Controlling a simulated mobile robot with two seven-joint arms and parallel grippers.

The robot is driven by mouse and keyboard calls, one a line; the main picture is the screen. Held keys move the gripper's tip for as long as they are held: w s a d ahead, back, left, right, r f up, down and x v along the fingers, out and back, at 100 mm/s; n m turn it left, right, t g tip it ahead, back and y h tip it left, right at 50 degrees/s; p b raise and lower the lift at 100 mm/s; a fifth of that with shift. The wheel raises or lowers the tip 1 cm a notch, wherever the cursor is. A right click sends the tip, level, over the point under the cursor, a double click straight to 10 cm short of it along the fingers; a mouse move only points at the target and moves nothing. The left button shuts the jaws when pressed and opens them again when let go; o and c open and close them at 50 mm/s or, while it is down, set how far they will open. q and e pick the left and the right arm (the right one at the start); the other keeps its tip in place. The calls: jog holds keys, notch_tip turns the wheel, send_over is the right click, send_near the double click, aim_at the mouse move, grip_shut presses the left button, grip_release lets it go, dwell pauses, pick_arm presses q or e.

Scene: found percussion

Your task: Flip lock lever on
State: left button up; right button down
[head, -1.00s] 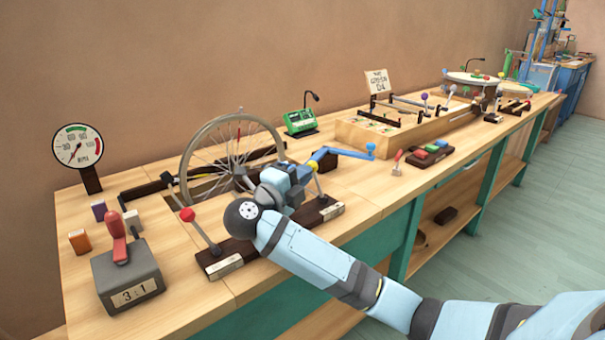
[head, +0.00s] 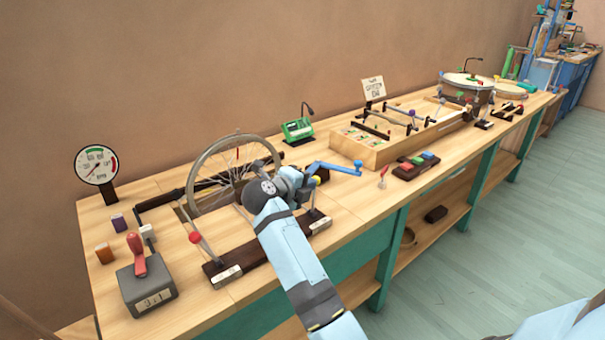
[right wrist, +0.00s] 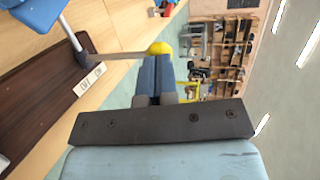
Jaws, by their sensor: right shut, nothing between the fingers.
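A lever with a yellow knob (right wrist: 160,48) and a thin metal rod shows in the right wrist view. Its rod comes from a dark base (right wrist: 40,100) with a white label plate (right wrist: 90,79), too small to read surely. My right gripper (right wrist: 156,68) is shut and empty, its fingertips right at the yellow knob; I cannot tell if they touch. In the head view my right gripper (head: 302,186) is over the right end of the dark base (head: 240,265), partly hiding this lever. A second lever with a red knob (head: 194,237) leans at the base's left end. My left gripper is not in view.
A spoked wheel (head: 225,160) stands behind the base, and a blue crank (head: 345,168) sticks out close to my right gripper. A grey counter box (head: 147,285) with a red handle is at front left. A block with coloured buttons (head: 415,165) lies to the right.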

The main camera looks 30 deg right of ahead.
aim_at(318, 179)
jog(key=d+p, duration=0.3)
jog(key=shift+w+d+r+y, duration=0.1)
jog(key=shift+w+r+y, duration=0.05)
jog(key=shift+y, duration=0.15)
jog(key=shift+p, duration=0.35)
jog(key=shift+d+r, duration=0.1)
jog(key=shift+d, duration=0.1)
notch_tip(318, 179, up, 20)
jog(key=p, duration=0.2)
jog(key=shift+a+p, duration=0.2)
jog(key=shift+p, duration=0.15)
jog(key=shift+a, duration=0.1)
dwell(0.3)
